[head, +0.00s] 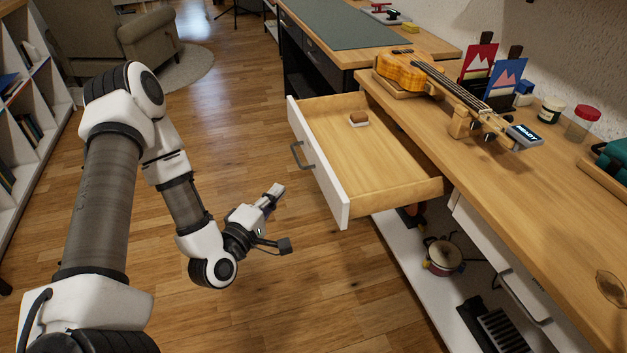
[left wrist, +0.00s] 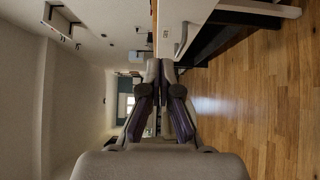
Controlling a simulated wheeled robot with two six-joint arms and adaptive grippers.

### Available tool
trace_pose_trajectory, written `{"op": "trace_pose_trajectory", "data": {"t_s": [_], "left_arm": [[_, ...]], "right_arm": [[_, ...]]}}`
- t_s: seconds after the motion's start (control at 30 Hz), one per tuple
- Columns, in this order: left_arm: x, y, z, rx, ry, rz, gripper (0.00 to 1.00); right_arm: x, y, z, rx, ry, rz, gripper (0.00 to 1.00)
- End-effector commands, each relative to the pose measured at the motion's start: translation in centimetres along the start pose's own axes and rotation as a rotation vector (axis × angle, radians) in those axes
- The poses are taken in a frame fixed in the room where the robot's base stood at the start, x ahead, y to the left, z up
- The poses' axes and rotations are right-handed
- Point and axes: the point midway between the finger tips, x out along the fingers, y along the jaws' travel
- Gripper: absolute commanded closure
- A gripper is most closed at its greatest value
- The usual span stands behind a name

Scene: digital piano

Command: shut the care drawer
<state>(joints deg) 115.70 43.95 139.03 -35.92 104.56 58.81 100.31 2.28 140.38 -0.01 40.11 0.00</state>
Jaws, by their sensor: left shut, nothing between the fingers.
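The care drawer (head: 362,158) is pulled far out of the wooden bench in the head view. It has a white front panel (head: 318,165) and a dark grey handle (head: 300,156). A small brown and white block (head: 359,119) lies inside near its far side. My left gripper (head: 278,190) is shut and empty, in front of the drawer's front panel, to the left of it and apart from it. In the left wrist view the closed fingers (left wrist: 160,75) show in the middle, with part of a white panel and handle (left wrist: 181,38) beyond. My right gripper is not in view.
The bench top (head: 480,165) holds a ukulele (head: 425,75) on a stand, cards, and jars (head: 582,124). A lower shelf (head: 415,255) holds a small drum (head: 442,257). Open wooden floor (head: 320,290) lies before the drawer. A bookshelf (head: 30,110) stands at left.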

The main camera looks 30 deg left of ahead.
Motion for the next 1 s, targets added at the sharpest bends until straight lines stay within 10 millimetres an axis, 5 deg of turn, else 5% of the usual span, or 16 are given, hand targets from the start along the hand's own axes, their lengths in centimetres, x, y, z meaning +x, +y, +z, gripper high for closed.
{"op": "trace_pose_trajectory", "data": {"t_s": [0.4, 0.5, 1.0], "left_arm": [[8.8, 0.0, 0.1, 0.008, -0.003, 0.000, 1.00], [10.1, -0.2, 1.6, 0.010, -0.008, -0.004, 1.00], [11.6, 0.0, 2.9, 0.005, -0.001, -0.006, 1.00]], "right_arm": [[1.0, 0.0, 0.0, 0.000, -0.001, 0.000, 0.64], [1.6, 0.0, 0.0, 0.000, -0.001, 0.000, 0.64], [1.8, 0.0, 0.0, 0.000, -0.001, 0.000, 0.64]]}}
